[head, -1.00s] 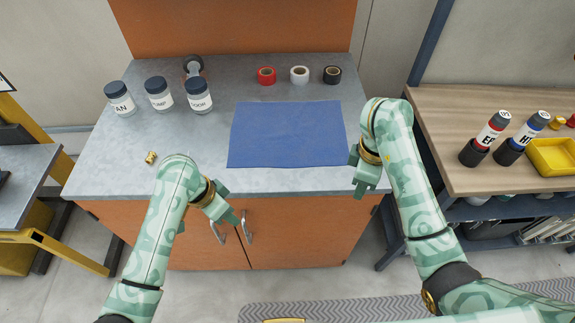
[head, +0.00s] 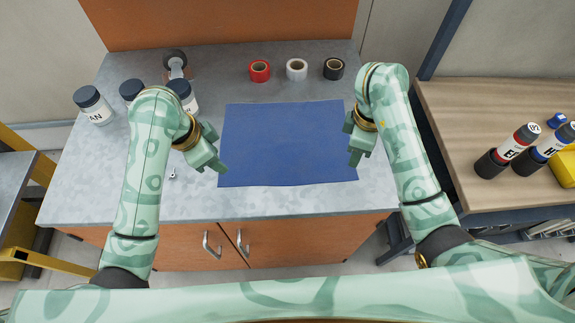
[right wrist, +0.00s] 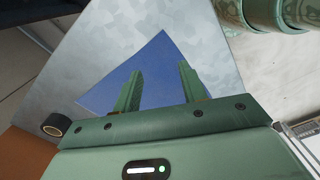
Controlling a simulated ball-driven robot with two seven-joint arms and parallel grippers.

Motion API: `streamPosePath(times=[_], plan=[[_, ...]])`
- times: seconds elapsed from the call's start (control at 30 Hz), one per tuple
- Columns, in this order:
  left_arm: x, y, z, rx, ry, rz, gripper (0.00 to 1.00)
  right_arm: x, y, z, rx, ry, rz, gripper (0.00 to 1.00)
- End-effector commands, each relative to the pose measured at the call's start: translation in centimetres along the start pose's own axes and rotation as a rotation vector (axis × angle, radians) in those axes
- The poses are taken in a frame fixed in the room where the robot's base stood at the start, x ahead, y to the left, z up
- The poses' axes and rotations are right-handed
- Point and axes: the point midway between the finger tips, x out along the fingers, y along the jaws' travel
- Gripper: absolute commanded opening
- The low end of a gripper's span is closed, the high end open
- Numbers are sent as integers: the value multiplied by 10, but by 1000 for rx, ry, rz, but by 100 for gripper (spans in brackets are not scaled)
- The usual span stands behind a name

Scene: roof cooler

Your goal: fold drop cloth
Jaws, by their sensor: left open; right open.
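The blue drop cloth (head: 285,145) lies flat and unfolded on the grey counter top. It also shows in the right wrist view (right wrist: 158,72), partly behind my fingers. My left gripper (head: 218,168) is open and empty, at the cloth's left edge in the head view. My right gripper (head: 355,160) is open and empty, at the cloth's right edge; in the right wrist view its two fingers (right wrist: 158,85) stand apart over the cloth. I cannot tell whether either gripper touches the cloth.
Red (head: 259,70), white (head: 297,69) and black (head: 333,68) tape rolls stand behind the cloth. A wooden side bench (head: 470,140) holds bottles at the right.

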Motion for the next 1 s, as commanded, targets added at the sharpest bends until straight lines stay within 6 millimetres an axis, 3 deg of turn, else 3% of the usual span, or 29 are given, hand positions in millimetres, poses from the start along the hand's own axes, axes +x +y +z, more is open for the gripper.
streamPosePath(times=[0.53,1.0], plan=[[69,0,22,-1,-2,2,42,72,-1,0,-1,-3,-4,42],[79,0,25,0,-2,1,42,83,-1,0,0,-1,-3,42]])
